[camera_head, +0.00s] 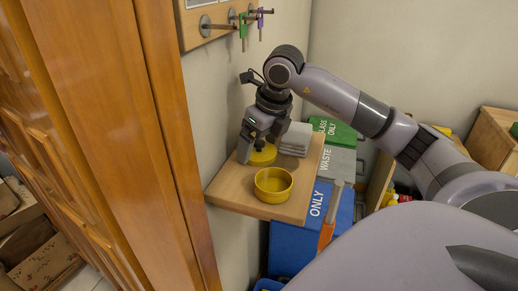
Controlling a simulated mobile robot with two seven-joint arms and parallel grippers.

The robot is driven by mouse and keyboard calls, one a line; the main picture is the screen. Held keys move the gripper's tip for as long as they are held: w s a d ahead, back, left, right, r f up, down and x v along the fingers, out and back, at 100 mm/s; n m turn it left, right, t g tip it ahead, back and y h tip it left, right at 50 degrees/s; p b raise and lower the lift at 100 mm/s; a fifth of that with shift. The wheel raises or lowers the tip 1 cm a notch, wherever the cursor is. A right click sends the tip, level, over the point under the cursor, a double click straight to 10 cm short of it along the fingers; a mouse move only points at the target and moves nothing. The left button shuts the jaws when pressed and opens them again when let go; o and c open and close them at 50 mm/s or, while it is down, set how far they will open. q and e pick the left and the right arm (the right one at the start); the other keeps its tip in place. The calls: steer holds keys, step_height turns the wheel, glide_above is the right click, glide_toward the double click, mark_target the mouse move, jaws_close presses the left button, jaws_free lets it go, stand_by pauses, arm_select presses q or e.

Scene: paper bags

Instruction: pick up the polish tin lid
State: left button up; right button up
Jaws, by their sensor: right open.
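The polish tin lid (264,157) looks like a flat yellow disc on the small wooden shelf (235,187). A round, open yellow tin (273,185) stands in front of it on the same shelf. My right gripper (252,150) points down at the lid, with its fingers at or just above the lid's left part. The gripper is open; whether the fingers touch the lid cannot be told. The gripper hides part of the lid. My left gripper is not in view.
A stack of grey cloths (297,139) lies right beside the lid. Keys hang from a wall rack (222,26) above. A wooden door (100,130) stands close on the left. Blue (291,243), grey and green bins stand right of the shelf.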

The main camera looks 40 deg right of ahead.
steer(key=c, duration=0.6)
steer(key=shift+r, duration=0.1)
